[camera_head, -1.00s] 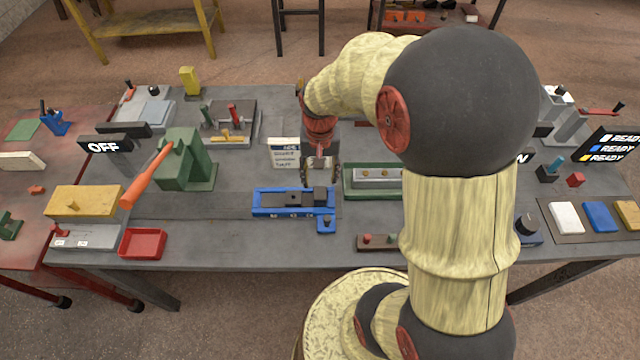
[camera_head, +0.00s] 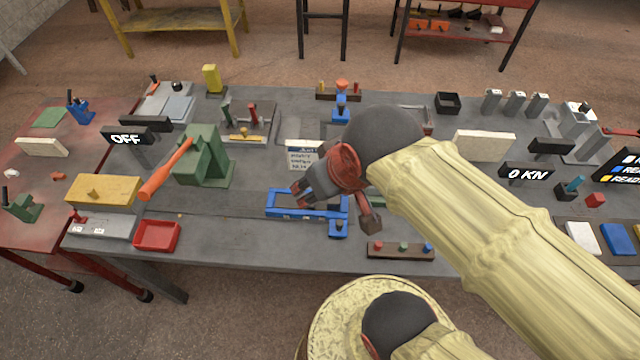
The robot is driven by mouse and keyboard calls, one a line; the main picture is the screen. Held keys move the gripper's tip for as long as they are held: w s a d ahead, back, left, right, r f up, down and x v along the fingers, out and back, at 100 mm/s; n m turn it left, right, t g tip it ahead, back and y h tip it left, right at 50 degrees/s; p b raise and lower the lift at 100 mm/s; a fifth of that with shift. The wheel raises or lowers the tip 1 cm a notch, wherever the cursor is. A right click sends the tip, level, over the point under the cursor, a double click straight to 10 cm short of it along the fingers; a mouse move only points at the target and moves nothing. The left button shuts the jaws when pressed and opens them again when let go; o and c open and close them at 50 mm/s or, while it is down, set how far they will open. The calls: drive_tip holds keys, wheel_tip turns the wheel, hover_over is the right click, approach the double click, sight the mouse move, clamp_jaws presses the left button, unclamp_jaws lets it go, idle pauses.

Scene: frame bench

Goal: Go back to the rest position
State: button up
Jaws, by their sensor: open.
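My gripper (camera_head: 338,204) is over the middle of the bench. One dark finger is at its left and a reddish-brown one at its lower right, spread apart with nothing seen between them. In the picture it overlaps the blue frame fixture (camera_head: 290,212); I cannot tell how high above it the gripper is. My arm comes in from the lower right and hides part of the bench's right half. The grey bench (camera_head: 240,240) carries the tools.
Close by are a row of coloured buttons (camera_head: 402,250) and a white label card (camera_head: 302,155). A green press (camera_head: 205,160) with an orange lever stands left, near a red tray (camera_head: 157,236). The bench's front middle strip is clear.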

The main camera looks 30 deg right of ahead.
drive_tip(key=shift+s, duration=0.1)
wheel_tip(320, 180, down, 5)
drive_tip(key=b, duration=0.5)
drive_tip(key=shift+r, duration=0.1)
idle(0.7)
